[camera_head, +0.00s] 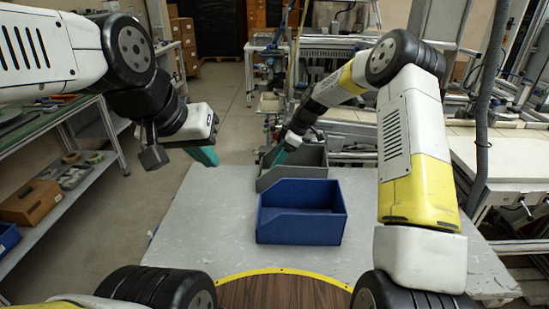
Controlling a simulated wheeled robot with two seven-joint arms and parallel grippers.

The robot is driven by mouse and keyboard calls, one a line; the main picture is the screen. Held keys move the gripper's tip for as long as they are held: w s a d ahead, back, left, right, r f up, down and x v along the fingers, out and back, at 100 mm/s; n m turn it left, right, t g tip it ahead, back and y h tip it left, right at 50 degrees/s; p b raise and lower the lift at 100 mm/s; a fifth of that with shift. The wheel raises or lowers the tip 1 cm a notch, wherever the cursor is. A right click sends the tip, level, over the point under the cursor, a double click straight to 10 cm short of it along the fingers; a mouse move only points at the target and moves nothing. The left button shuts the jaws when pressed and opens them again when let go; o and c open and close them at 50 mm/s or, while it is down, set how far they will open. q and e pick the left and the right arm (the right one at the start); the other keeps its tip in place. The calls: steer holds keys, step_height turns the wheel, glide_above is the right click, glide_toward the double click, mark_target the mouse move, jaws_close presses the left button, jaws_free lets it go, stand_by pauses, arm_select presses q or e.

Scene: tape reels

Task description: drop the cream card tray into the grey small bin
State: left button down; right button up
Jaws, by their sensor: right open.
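The grey small bin (270,181) stands on the table, behind a larger blue bin. My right gripper (280,156) is open, with its teal fingertips pointing down at the left part of the grey bin. I cannot tell whether they are inside it or just behind its wall. My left gripper (206,157) hangs to the left of the grey bin, above the table's far left corner. Its teal fingers are seen side-on, so its opening is unclear. I do not see a cream card tray; the grey bin's floor is mostly hidden.
The blue bin (300,229) stands in front of the grey bin, close to it. The pale table (200,225) is bare to the left. A shelf on the left holds a brown box (30,203). Workbenches and frames stand behind and to the right.

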steer(key=s+d+r+m+t+h, duration=0.1)
steer(key=s+d+r+m, duration=0.35)
steer(key=s+r, duration=0.5)
steer(key=s+d+r+m+t+h, duration=0.25)
steer(key=s+d+r, duration=0.35)
steer(key=r, duration=0.7)
steer(key=s+d+m+t, duration=0.1)
steer(key=s+d+m, duration=0.2)
steer(key=s, duration=0.7)
steer(key=s+d+m+t, duration=0.1)
steer(key=s+d+m, duration=0.2)
steer(key=s+m, duration=0.3)
steer(key=s+r, duration=0.1)
steer(key=s, duration=0.3)
steer(key=shift+s+m, duration=0.25)
steer(key=shift+m, duration=0.15)
